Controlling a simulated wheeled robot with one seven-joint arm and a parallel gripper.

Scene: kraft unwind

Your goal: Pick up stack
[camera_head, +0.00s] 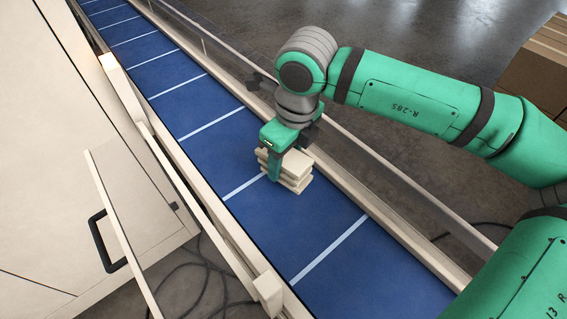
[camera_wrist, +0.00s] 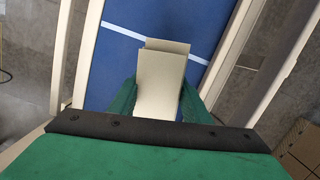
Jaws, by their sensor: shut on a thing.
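The stack (camera_head: 296,177) is a small pile of cream, flat pieces on the blue conveyor belt, near its right side rail. Its layers look slightly offset from each other. My gripper (camera_head: 274,163) is at the stack from above, with one green finger down its near left side. In the wrist view the stack (camera_wrist: 162,82) sits between the two green fingers, which press on its left and right sides. The far finger is hidden in the head view. I cannot tell whether the stack is clear of the belt.
The blue belt (camera_head: 210,135) has white cross lines and pale side rails. A clear guard (camera_head: 400,192) runs along the right rail. A cream cabinet panel with a black handle (camera_head: 105,243) stands at left. Brown cartons (camera_head: 538,62) are at the upper right. Cables lie on the floor.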

